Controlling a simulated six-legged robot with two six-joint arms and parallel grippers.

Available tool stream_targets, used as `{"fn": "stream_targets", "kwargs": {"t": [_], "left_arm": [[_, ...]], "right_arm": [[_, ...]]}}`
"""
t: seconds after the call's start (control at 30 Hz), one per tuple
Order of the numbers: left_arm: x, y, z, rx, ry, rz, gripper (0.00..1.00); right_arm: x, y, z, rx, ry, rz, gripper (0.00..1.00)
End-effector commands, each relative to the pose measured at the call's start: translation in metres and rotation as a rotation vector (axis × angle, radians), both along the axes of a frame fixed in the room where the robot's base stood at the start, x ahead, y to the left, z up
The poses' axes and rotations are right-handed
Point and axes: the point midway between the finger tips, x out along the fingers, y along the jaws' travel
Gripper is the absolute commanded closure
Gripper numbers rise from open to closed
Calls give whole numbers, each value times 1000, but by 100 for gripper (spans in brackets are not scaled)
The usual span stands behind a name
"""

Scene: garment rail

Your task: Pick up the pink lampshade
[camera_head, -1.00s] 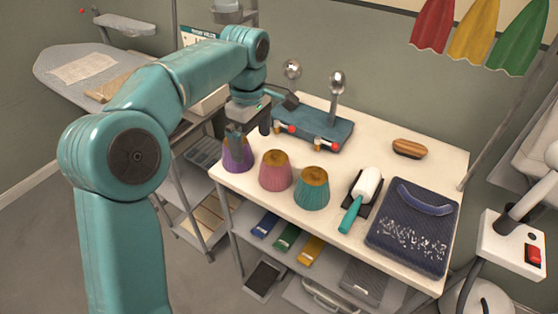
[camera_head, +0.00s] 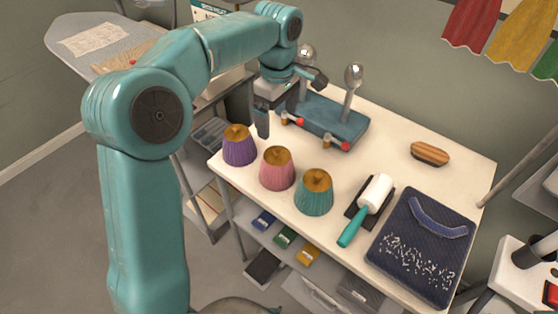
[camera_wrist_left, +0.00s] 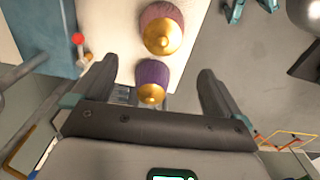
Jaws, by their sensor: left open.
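The pink lampshade (camera_head: 277,172) stands on the white table near its front left edge, between a purple lampshade (camera_head: 239,149) and a teal lampshade (camera_head: 314,196). All three have gold tops. My left gripper (camera_head: 265,122) is open and empty, behind the purple and pink lampshades and apart from them. In the left wrist view the open jaws (camera_wrist_left: 155,77) point toward the purple lampshade (camera_wrist_left: 152,78), with the pink lampshade (camera_wrist_left: 160,28) beyond it at the top. My right gripper is not in view.
A blue stand (camera_head: 335,118) with metal domes and red-tipped parts is just behind the gripper. A white roller with a teal handle (camera_head: 352,226), a dark folded cloth (camera_head: 400,255) and a wooden brush (camera_head: 429,153) lie to the right. The table's back right is mostly clear.

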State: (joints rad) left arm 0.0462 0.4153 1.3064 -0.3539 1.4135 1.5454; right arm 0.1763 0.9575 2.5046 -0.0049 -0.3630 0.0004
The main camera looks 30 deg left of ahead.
Motion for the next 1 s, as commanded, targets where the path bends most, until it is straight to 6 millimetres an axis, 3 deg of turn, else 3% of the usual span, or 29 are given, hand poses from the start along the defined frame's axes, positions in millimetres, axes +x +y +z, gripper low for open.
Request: {"fn": "stream_targets", "kwargs": {"t": [0.1, 0.3, 0.57, 0.8, 1.0], "left_arm": [[-4, 1, -31, -1, 6, 0, 0], [-4, 1, -70, 1, 3, 0, 0], [-4, 1, -92, 0, 3, 0, 0], [-4, 0, -129, 0, 3, 0, 0], [-3, 0, -135, 0, 0, 1, 0]], "right_arm": [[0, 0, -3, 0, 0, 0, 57], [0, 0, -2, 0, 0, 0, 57], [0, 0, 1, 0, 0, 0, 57], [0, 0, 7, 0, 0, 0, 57], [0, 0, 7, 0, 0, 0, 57]]}}
